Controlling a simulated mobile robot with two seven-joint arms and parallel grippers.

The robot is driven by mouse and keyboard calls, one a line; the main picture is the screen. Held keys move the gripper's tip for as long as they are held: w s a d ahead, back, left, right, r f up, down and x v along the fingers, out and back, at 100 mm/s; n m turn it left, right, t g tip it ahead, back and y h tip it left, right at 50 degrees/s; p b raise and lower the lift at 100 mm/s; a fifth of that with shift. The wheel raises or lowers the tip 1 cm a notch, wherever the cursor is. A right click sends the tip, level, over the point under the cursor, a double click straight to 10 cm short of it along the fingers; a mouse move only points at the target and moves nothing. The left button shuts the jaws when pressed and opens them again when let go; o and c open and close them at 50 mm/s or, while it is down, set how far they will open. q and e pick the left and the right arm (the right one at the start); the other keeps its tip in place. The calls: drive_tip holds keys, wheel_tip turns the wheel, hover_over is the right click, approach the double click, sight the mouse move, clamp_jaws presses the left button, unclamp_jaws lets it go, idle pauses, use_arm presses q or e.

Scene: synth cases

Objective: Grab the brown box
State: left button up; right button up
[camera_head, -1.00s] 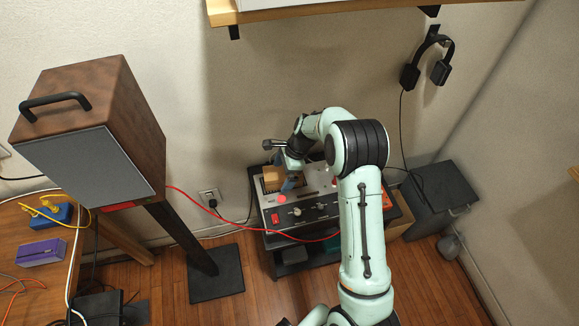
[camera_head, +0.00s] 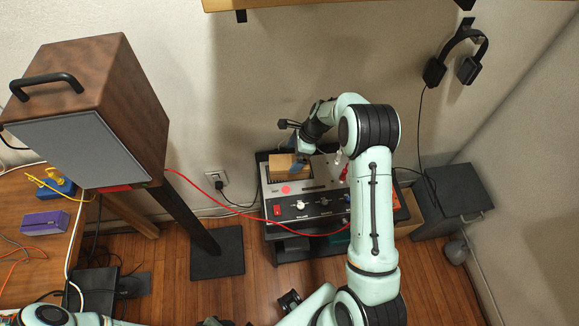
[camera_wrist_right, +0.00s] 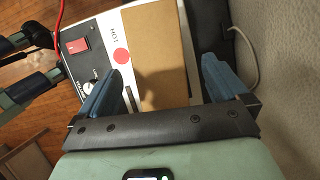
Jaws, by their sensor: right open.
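The brown box (camera_head: 283,165) sits on top of the white-and-black control unit at its back left corner. In the right wrist view the box (camera_wrist_right: 155,45) is a plain brown block beside a red round spot and the word HOT. My right gripper (camera_head: 298,162) is at the right end of the box in the head view and partly covers it. In the right wrist view its blue fingers (camera_wrist_right: 163,72) are spread wide, pointing at the box with it between their lines; nothing is held. Whether a finger touches it I cannot tell. My left gripper cannot be made out.
The control unit (camera_head: 318,208) has knobs and a red switch, with a red cable (camera_head: 240,215) across its front. A large wooden speaker (camera_head: 110,95) stands left. A dark cabinet (camera_head: 450,200) is right, below headphones (camera_head: 458,60). A shelf overhangs above.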

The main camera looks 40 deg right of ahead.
sight(291, 161)
drive_tip(key=shift+s+x, duration=0.15)
drive_tip(key=shift+x, duration=1.35)
drive_tip(key=shift+s+x, duration=0.1)
drive_tip(key=shift+x, duration=1.4)
drive_tip(key=shift+d, duration=0.1)
drive_tip(key=c, duration=1.1)
